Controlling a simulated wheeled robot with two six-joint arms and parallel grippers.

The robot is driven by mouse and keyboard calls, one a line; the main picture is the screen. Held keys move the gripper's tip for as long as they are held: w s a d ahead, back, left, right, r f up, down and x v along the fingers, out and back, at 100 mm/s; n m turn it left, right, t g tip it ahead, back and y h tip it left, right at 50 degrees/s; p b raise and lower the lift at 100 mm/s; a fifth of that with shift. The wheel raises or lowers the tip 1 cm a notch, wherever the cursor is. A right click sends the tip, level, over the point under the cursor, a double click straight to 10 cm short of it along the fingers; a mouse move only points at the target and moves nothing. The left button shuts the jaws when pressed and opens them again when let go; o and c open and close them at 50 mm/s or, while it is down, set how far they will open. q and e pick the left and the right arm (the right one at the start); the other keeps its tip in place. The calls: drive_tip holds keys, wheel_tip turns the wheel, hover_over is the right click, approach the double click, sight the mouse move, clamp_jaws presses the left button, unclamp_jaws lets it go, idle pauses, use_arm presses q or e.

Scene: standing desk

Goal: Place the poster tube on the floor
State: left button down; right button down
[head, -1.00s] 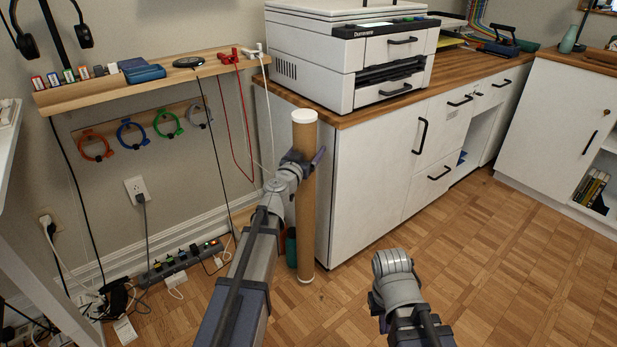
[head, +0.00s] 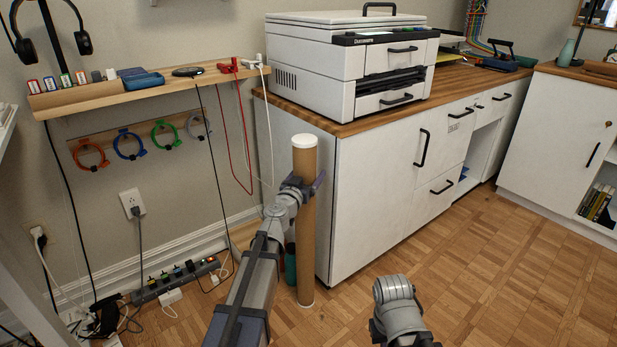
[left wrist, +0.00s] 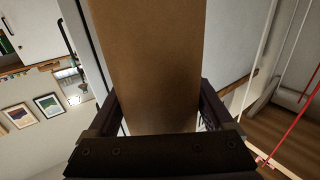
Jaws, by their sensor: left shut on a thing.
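The poster tube (head: 305,235) is a long brown cardboard cylinder with white end caps. It stands upright in front of the white cabinet's left end, its lower cap low over the wooden floor (head: 480,290); I cannot tell whether it touches. My left gripper (head: 303,186) is shut around its upper part. In the left wrist view the tube (left wrist: 155,70) runs between the two dark fingers (left wrist: 160,115). My right arm shows at the bottom centre of the head view, but its gripper fingers are not visible.
A white cabinet (head: 375,200) with a wooden top carries a printer (head: 350,65) right behind the tube. A power strip (head: 177,280) and cables lie along the wall at left. A wooden shelf (head: 150,92) hangs above. The floor at right is clear.

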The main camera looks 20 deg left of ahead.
use_arm(q)
drive_tip(key=shift+f, duration=0.2)
unclamp_jaws()
drive_tip(key=shift+r, duration=0.2)
drive_tip(key=s+a, duration=0.1)
drive_tip(key=s, duration=1.1)
